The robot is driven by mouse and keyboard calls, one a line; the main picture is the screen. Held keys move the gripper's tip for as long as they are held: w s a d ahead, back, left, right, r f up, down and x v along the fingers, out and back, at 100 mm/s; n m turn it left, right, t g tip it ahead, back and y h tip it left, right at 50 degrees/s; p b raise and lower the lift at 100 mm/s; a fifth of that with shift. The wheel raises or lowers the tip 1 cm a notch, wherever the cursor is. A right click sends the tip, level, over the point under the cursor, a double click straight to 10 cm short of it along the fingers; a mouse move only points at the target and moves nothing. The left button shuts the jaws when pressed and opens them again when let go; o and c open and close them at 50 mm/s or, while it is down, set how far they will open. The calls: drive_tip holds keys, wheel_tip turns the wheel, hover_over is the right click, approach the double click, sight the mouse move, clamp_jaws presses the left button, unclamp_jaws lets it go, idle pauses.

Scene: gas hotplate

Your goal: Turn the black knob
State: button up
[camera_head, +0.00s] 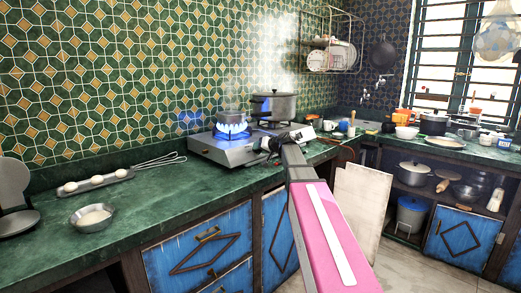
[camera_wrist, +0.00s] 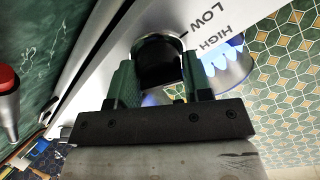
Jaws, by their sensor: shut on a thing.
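The silver gas hotplate (camera_head: 222,152) stands on the green counter. In the wrist view, the black knob (camera_wrist: 158,64) sits on its silver front panel (camera_wrist: 122,30), beside the words LOW and HIGH. My gripper (camera_wrist: 160,82) has one finger on each side of the knob and is shut on it. In the head view my gripper (camera_head: 272,143) is at the front of the hotplate, and the knob is hard to make out there. A blue flame (camera_head: 232,127) burns under the left pot (camera_head: 232,116); a flame also shows in the wrist view (camera_wrist: 222,65).
A larger steaming pot (camera_head: 274,105) stands on the hotplate's right side. A whisk (camera_head: 160,161), an egg tray (camera_head: 95,183) and a metal bowl (camera_head: 92,218) lie to the left. A pale board (camera_head: 360,208) leans below the counter at right. A red-topped object (camera_wrist: 8,90) shows in the wrist view.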

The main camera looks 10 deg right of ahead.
drive_tip(key=shift+m+h, duration=0.4)
drive_tip(key=shift+m, duration=1.7)
drive_tip(key=shift+f, duration=0.1)
drive_tip(key=o, duration=0.9)
drive_tip(key=shift+d, duration=0.1)
drive_tip(key=v, duration=1)
drive_tip(key=shift+s+d, duration=0.15)
drive_tip(key=shift+s, duration=0.3)
